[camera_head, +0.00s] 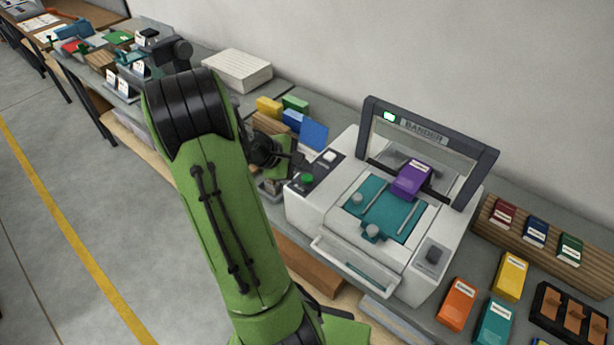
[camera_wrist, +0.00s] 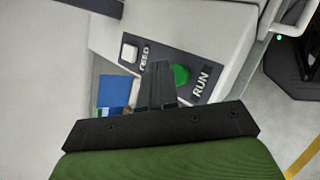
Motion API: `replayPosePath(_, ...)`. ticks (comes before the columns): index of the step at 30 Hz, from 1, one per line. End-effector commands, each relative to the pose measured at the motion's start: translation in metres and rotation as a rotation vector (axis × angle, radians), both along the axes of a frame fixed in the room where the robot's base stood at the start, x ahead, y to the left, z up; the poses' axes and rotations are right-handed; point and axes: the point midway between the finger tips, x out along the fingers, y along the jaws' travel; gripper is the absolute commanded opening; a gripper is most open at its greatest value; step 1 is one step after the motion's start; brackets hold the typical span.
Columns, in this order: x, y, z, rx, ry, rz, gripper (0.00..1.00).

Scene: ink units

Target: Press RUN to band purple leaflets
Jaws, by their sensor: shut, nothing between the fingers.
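The banding machine (camera_head: 330,222) is white, with a dark arch marked BANDER (camera_head: 424,132) over a teal bed (camera_head: 372,205). A purple leaflet stack (camera_head: 412,179) lies on the bed under the arch. The dark panel at the machine's left holds a green RUN button (camera_head: 307,179) and a white FEED button (camera_head: 329,156). The wrist view also shows the RUN button (camera_wrist: 181,76) and the FEED button (camera_wrist: 129,53). My gripper (camera_wrist: 159,66) is shut and empty, its fingers over the panel just left of RUN. I cannot tell whether the fingertips touch the panel.
A green light (camera_head: 389,116) glows on the arch. Yellow, green and blue packs stand left of the machine, with a blue one (camera_head: 314,135) close to my gripper. Orange (camera_head: 457,303), teal and yellow packs lie to the right. A wall runs behind the bench.

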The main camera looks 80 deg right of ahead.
Motion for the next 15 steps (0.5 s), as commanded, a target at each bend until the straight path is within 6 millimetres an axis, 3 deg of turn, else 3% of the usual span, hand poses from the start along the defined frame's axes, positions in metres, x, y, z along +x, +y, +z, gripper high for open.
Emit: replayPosePath(15,-0.0001,0.0,-0.0083,0.0,0.0,0.0,0.0)
